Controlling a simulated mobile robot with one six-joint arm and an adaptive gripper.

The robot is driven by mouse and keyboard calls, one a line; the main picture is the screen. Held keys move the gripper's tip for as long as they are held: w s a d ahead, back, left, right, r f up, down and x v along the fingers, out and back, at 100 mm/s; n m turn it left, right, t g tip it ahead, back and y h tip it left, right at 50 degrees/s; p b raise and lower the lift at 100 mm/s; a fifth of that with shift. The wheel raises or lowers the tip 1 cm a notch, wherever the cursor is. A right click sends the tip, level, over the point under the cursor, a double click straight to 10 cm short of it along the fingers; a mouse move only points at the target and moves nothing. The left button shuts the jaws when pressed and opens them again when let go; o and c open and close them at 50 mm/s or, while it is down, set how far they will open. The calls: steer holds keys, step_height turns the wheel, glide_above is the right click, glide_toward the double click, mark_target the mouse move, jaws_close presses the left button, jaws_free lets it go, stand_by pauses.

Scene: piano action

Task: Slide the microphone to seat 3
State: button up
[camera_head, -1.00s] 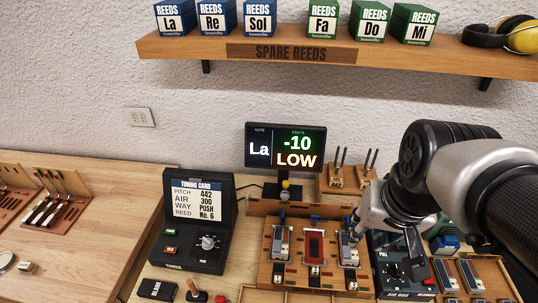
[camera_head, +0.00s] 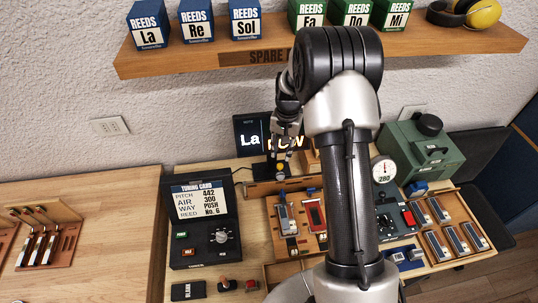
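The microphone (camera_head: 280,170), a small piece with a yellow part, stands at the back rail of the wooden reed fixture (camera_head: 272,224), in front of the display. It is near the left seat and partly covered by my gripper. My gripper (camera_head: 284,156) hangs just above it, fingers pointing down. I cannot tell whether the fingers touch it or how far apart they are. The left seat holds a grey reed plate (camera_head: 284,214) and the middle seat a red one (camera_head: 315,215). The right seat is hidden behind my arm.
The display (camera_head: 250,140) stands behind, partly covered by my arm, showing La. The tuning card box (camera_head: 205,235) is left of the fixture. A green machine with a gauge (camera_head: 425,150) and a tray of reed plates (camera_head: 448,212) are right. The spare-reeds shelf (camera_head: 190,62) is above.

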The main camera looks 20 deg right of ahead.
mark_target(281, 165)
step_height(281, 165, down, 7)
steer(key=shift+a+f, duration=0.15)
steer(key=shift+f, duration=0.05)
steer(key=shift+c, duration=0.4)
jaws_close()
stand_by(0.4)
